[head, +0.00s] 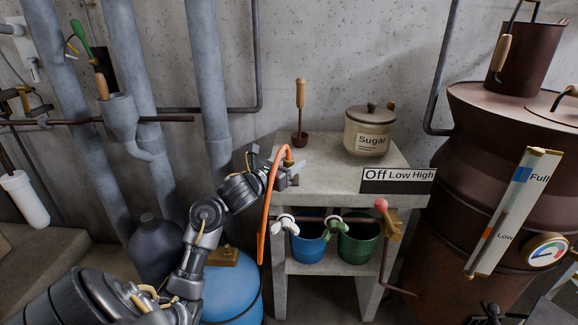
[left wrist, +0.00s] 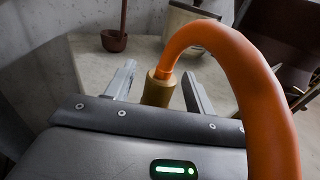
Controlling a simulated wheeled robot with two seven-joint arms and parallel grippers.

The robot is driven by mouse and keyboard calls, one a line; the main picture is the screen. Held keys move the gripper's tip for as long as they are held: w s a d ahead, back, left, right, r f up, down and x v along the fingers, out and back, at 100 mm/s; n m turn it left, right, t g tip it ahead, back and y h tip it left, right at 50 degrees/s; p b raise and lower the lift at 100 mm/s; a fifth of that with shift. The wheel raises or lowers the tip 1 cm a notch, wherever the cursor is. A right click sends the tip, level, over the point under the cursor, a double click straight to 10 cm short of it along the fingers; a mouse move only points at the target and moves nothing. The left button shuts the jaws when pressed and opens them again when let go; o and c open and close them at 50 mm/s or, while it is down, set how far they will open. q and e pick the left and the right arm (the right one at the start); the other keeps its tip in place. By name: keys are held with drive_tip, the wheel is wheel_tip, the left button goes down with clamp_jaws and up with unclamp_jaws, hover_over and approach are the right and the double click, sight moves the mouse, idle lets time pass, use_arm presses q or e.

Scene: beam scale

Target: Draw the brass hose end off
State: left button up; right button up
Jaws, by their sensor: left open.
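The brass hose end (left wrist: 157,88) is a short brass collar at the tip of a thick orange hose (left wrist: 262,100). In the left wrist view it stands between the two grey fingers of my left gripper (left wrist: 160,84), with a visible gap on each side. My left gripper (head: 290,172) is open at the left edge of the concrete bench. In the head view the orange hose (head: 266,205) arches over by the gripper and hangs down. What the brass end is seated on is hidden. My right gripper is not seen.
The concrete bench (head: 335,185) bears a sugar jar (head: 368,131) and a wooden-handled ladle (head: 300,110). White (head: 286,223) and green (head: 337,227) valve handles sit on a pipe along its front. A rusty boiler (head: 440,200) stands at right, grey pipes (head: 208,80) at left.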

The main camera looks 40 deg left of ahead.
sight(287, 160)
use_arm(q)
drive_tip(key=c, duration=1.1)
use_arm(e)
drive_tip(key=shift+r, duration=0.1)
use_arm(q)
drive_tip(key=shift+r, duration=0.15)
